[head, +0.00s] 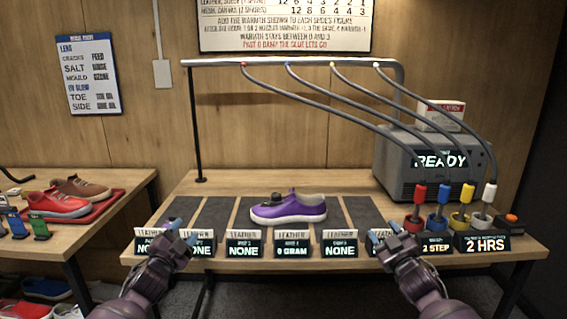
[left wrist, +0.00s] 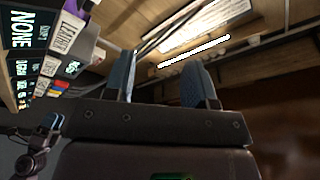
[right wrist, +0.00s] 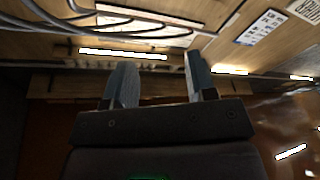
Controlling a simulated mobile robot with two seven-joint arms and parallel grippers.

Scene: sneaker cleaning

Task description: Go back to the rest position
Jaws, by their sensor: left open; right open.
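My left gripper (head: 182,232) is open and empty in front of the left part of the bench's front edge. Its two blue fingers stand apart in the left wrist view (left wrist: 165,88). My right gripper (head: 384,240) is open and empty in front of the bench's right part. Its fingers also stand apart in the right wrist view (right wrist: 158,85). A purple sneaker (head: 290,210) with a pale sole sits on the middle of the bench, away from both grippers.
The bench (head: 245,184) has dark mats and a row of label displays (head: 245,245) along its front. A grey machine reading READY (head: 400,165) stands at the back right, with hoses to coloured nozzles (head: 440,208). A side table (head: 110,182) with shoes is at left.

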